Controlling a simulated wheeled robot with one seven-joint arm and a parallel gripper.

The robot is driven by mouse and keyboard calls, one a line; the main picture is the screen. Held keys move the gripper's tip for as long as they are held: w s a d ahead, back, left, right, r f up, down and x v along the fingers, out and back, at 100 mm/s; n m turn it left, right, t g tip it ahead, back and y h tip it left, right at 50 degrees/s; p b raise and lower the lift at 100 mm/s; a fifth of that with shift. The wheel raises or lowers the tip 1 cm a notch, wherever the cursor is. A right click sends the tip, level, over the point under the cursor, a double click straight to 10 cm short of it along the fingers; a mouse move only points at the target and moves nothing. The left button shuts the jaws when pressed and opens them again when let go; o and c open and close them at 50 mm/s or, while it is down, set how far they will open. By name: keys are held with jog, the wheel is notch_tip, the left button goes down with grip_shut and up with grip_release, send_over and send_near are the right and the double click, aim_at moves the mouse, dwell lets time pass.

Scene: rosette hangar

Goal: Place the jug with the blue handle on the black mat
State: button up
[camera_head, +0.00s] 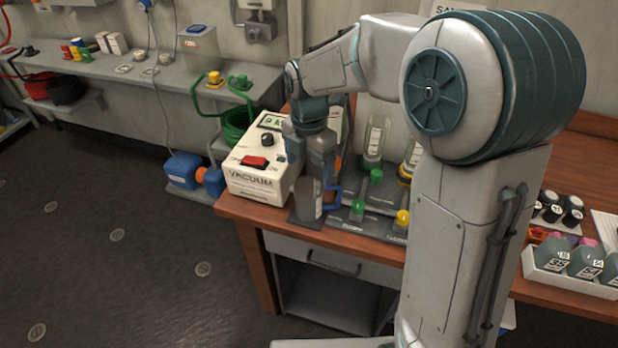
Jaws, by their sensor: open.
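The jug (306,200), grey with a pale label, stands upright near the front edge of the wooden bench. Its blue handle (333,196) points right. A dark mat (301,221) shows at the foot of the jug, which appears to rest on it; the exact contact is too small to tell. My gripper (316,174) points down at the top of the jug, with its jaws open. The fingers overlap the jug's upper part in the picture, so any touch between them is hidden.
A white vacuum box (258,168) stands close on the left. A dark rack with green (357,209) and yellow (403,217) knobs and glass vessels (375,140) is close on the right. A white tray of bottles (572,268) sits farther right.

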jog(key=s+d+r+m+t, duration=0.1)
jog(key=s+d+r+m, duration=0.1)
jog(key=s+d+m, duration=0.5)
jog(key=s+d+r+m+t, duration=0.2)
jog(key=s+d+m, duration=0.5)
jog(key=s+m, duration=0.5)
jog(key=m, duration=0.8)
